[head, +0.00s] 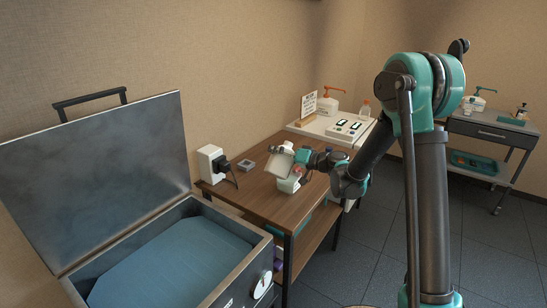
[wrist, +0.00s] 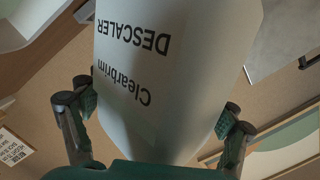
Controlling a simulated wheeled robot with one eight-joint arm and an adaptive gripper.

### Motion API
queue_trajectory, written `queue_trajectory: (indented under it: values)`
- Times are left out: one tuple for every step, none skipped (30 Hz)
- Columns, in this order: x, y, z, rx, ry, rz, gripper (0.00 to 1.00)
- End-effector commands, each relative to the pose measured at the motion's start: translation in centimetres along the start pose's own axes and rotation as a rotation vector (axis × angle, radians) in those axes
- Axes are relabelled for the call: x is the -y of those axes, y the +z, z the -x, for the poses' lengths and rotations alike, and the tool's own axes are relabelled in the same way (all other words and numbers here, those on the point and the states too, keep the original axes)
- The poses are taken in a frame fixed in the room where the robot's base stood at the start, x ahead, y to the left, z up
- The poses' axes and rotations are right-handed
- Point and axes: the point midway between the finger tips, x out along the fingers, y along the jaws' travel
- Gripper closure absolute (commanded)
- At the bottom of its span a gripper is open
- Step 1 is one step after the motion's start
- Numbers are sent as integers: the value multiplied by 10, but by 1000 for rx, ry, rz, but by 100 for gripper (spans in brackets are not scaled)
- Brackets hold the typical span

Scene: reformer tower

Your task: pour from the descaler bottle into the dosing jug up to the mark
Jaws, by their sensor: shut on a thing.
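The descaler bottle (wrist: 165,65) fills the middle of the wrist view, white with dark "Clearbrim DESCALER" lettering that reads upside down. My gripper (wrist: 158,112) is shut on it, one finger on each side. In the head view the white bottle (head: 270,165) is held tilted over the wooden table by my gripper (head: 299,157). A small white vessel (head: 288,185), perhaps the dosing jug, stands just below the bottle and is partly hidden. Its mark and any liquid level cannot be made out.
The wooden table (head: 262,199) carries a white socket box with a black plug (head: 211,164). Behind are a control panel (head: 349,129), a pump bottle (head: 328,106) and a sign (head: 308,105). An open metal bin (head: 190,205) stands at left, a grey trolley (head: 490,130) at right.

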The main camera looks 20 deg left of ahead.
Motion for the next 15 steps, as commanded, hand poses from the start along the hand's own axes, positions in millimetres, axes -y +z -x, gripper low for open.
queue_trajectory:
  values:
    - [-1,-2,1,0,8,54,81]
    - [-1,-3,1,0,13,89,81]
    - [-2,-4,1,0,18,130,81]
    - [-2,-5,1,0,22,156,81]
    - [-2,-6,1,0,25,179,81]
    - [-3,-7,1,0,28,202,81]
    - [-3,-7,1,0,30,213,81]
    - [-3,-8,1,0,31,224,81]
    - [-4,-8,1,0,34,240,81]
    - [-5,-8,1,0,36,256,81]
    - [-7,-9,1,-1,40,279,81]
    - [-9,-9,1,0,46,319,81]
    - [-11,-10,2,0,51,354,81]
    - [-13,-11,2,0,56,391,81]
    - [-16,-11,2,0,63,439,81]
